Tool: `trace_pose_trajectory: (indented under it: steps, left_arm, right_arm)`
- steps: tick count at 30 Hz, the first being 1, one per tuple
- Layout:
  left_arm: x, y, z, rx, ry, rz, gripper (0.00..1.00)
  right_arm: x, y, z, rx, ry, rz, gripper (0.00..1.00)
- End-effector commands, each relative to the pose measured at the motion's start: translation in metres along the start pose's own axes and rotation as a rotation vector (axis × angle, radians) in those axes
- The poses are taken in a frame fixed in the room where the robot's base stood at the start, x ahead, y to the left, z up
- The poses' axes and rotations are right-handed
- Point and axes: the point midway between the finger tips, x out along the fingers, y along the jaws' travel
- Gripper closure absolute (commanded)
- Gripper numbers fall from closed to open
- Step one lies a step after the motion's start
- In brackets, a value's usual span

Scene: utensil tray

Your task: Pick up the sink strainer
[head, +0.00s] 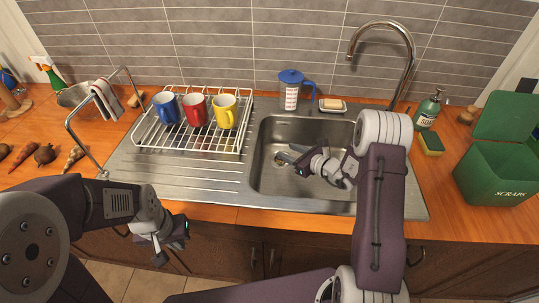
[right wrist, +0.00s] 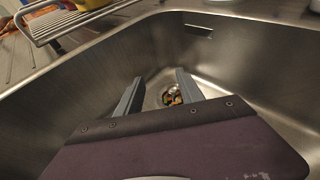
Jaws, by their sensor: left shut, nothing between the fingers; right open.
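The sink strainer (right wrist: 173,95) sits in the drain at the bottom of the steel sink (right wrist: 85,85), with small colourful scraps in it. In the head view the strainer (head: 280,159) is largely hidden by my right gripper. My right gripper (head: 287,155) reaches down into the sink, open and empty. In the right wrist view its two fingers (right wrist: 160,78) stand apart, with the strainer showing between and beyond them. I cannot tell the exact gap to it. My left gripper (head: 164,250) is shut and empty, in front of the counter's edge at the left.
A dish rack (head: 150,143) with blue, red and yellow mugs stands left of the sink. A faucet (head: 412,62), blue-lidded jug (head: 291,92) and soap dish (head: 332,106) stand behind it. A soap bottle (head: 428,110), sponge (head: 431,145) and green scraps bin (head: 497,175) are at the right.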

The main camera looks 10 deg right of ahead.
Motion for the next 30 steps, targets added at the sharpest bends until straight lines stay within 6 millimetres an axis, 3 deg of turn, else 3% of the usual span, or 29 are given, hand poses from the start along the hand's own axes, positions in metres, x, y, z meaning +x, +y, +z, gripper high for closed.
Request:
trace_pose_trajectory:
  steps: [1,6,12,18,25,30]
  left_arm:
    - [0.003,0.000,0.000,0.000,0.000,0.000,1.00]
    - [0.006,0.000,0.001,0.000,0.000,0.000,1.00]
    - [0.006,0.000,0.001,0.000,0.000,0.000,1.00]
    - [0.005,0.000,0.001,0.000,0.000,0.000,1.00]
    - [0.005,0.000,0.001,0.000,0.000,0.000,1.00]
    - [0.005,0.000,0.001,0.000,0.000,0.000,1.00]
  right_arm:
    - [-0.001,-0.003,-0.015,0.021,0.014,-0.006,0.55]
    - [-0.006,-0.008,-0.041,0.063,0.041,-0.022,0.55]
    - [-0.006,-0.012,-0.044,0.068,0.042,-0.031,0.55]
    - [0.024,-0.012,-0.045,0.066,0.042,-0.030,0.55]
    - [0.037,-0.012,-0.047,0.066,0.042,-0.030,0.55]
    - [0.069,-0.012,-0.051,0.065,0.042,-0.029,0.55]
